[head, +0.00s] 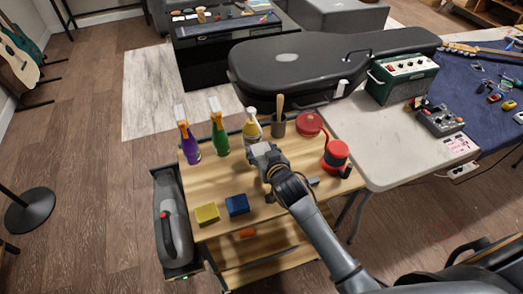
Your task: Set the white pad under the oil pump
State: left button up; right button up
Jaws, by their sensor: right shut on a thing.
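A yellow and white bottle with a pump top (252,128), which looks like the oil pump, stands upright at the back of the wooden cart top. My right gripper (266,160) is just in front of it, over the cart. It is shut on a pale, flat-looking piece (261,149), which appears to be the white pad; the fingers and wrist hide much of it. I cannot tell whether the piece touches the bottle. My left gripper is not in view.
Purple (189,144) and green (219,134) spray bottles stand left of the pump bottle. A dark cup with a wooden handle (279,124), a red round tin (309,124) and a red can (336,154) stand right. Yellow (207,213) and blue (237,205) blocks lie in front.

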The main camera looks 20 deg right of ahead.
jog(key=shift+f, duration=0.25)
jog(key=shift+s+f, duration=0.2)
jog(key=shift+f, duration=0.2)
jog(key=o, duration=0.7)
jog(key=shift+o, duration=0.8)
jog(key=shift+s+f, duration=0.1)
jog(key=shift+f, duration=0.1)
jog(key=shift+r, duration=0.5)
jog(key=v, duration=0.8)
jog(key=r+v, duration=0.1)
jog(key=v, duration=0.2)
jog(key=shift+s+r, duration=0.1)
jog(key=shift+s, duration=0.1)
jog(key=shift+d, duration=0.1)
